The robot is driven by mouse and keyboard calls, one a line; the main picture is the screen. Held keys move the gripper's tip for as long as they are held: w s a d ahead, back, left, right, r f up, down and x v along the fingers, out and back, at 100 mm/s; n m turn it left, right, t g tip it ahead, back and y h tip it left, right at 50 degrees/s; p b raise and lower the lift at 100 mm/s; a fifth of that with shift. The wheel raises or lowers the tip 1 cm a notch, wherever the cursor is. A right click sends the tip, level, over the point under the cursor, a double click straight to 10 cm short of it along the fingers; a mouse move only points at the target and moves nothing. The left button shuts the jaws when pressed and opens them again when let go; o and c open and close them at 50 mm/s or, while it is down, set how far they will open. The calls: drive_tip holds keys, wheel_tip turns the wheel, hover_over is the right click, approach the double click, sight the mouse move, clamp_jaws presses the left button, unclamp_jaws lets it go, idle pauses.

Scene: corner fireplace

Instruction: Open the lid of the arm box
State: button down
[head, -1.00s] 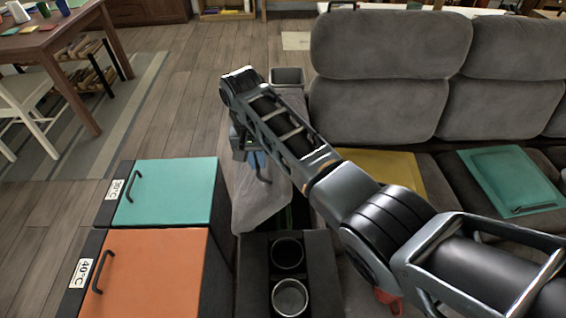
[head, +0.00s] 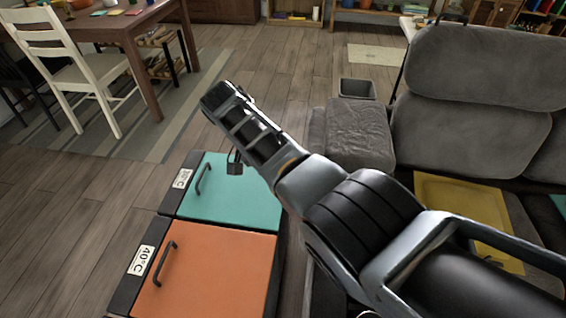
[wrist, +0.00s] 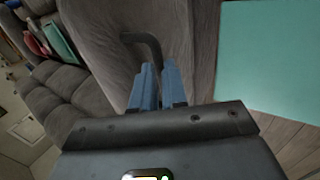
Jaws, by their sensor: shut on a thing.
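In the wrist view, my gripper (wrist: 157,80) has its two blue fingers close together on the end of a dark curved handle (wrist: 144,42). The handle stands against the grey fabric of the arm box lid (wrist: 105,35). In the head view, the grey padded top of the arm box (head: 360,135) shows beside the sofa. My arm hides its front part, so I cannot tell the lid's angle or see inside. My gripper's fingers and the handle are hidden behind my arm there.
A teal-lidded box (head: 240,200) and an orange-lidded box (head: 215,275) stand left of the arm box. The grey sofa (head: 480,90) is on the right, with a yellow tray (head: 465,195) on it. A grey bin (head: 358,88) stands behind the arm box.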

drive_tip(key=shift+s+f, duration=0.2)
drive_tip(key=shift+f, duration=0.6)
drive_tip(key=shift+a, duration=0.1)
drive_tip(key=c, duration=1.4)
unclamp_jaws()
drive_tip(key=shift+a+f, duration=0.15)
drive_tip(key=shift+o, duration=1.2)
drive_tip(key=shift+w, duration=0.1)
drive_tip(key=shift+r, duration=0.3)
drive_tip(key=shift+w+r, duration=0.1)
drive_tip(key=b+v, duration=0.1)
drive_tip(key=v, duration=0.6)
drive_tip(key=shift+a+r, duration=0.15)
drive_tip(key=shift+a, duration=0.15)
